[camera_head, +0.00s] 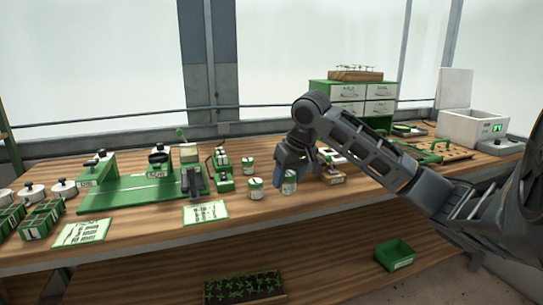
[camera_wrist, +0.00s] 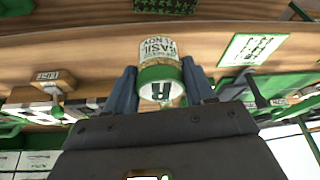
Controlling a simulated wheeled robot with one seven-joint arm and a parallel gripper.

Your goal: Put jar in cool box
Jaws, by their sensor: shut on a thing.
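My gripper (camera_head: 281,178) is shut on a small jar (camera_head: 289,185) with a green lid and a pale label, at the front middle of the bench.
Two similar jars (camera_head: 255,189) (camera_head: 248,166) stand just left of the held one. A green seeder base (camera_head: 140,190) fills the left. A drawer cabinet (camera_head: 349,92) with a seedling tray (camera_head: 355,75) and a wooden pegboard (camera_head: 440,150) lie towards the cool box.

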